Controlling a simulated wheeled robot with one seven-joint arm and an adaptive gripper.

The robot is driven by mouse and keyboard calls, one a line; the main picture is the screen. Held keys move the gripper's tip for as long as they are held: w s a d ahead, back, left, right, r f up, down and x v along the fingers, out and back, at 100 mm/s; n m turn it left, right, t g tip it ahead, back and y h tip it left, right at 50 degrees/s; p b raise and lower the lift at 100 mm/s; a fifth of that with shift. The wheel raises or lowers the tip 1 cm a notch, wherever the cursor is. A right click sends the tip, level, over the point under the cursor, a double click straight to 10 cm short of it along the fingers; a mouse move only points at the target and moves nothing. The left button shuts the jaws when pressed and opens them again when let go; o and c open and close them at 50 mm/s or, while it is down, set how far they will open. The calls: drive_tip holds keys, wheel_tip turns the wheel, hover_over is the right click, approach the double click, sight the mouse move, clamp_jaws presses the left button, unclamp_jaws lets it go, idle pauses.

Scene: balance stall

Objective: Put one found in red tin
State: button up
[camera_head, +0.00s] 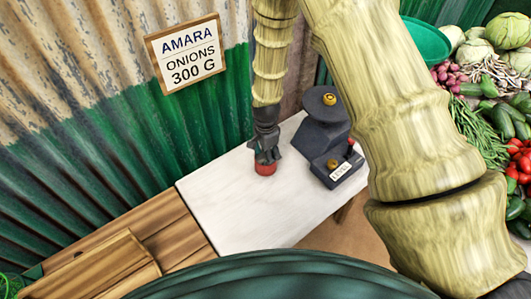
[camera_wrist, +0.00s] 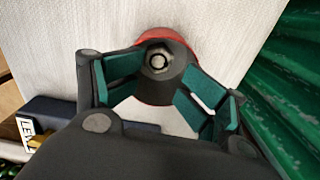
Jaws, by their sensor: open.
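A small red tin (camera_head: 265,169) stands on the white counter under my gripper (camera_head: 266,150). In the wrist view, the red tin (camera_wrist: 170,37) is partly covered by a dark round piece (camera_wrist: 176,62) with a pale hexagonal nut shape on it. I cannot tell whether this piece lies inside the tin or sits above it. My gripper (camera_wrist: 166,72) is open, its teal pads spread to either side of the dark piece. No clear gap shows between the dark piece and the pad ends. Most of the tin is hidden by the gripper in the head view.
A dark balance (camera_head: 322,130) with a LEVEL label stands right of the tin. A brass piece (camera_head: 329,99) sits on its top. A sign (camera_head: 186,54) reads "AMARA ONIONS 300 G". The white counter (camera_head: 230,215) is clear in front. Vegetables (camera_head: 490,100) lie at the right.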

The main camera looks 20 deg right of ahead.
drive_tip(key=shift+s+r, duration=0.1)
drive_tip(key=shift+r, duration=0.05)
idle(0.3)
drive_tip(key=shift+r+p, duration=0.5)
drive_tip(key=shift+r, duration=0.25)
drive_tip(key=shift+r+b, duration=0.2)
drive_tip(key=shift+b, duration=0.25)
wheel_tip(320, 180, up, 11)
drive_tip(key=b, duration=0.3)
drive_tip(key=shift+r, duration=0.15)
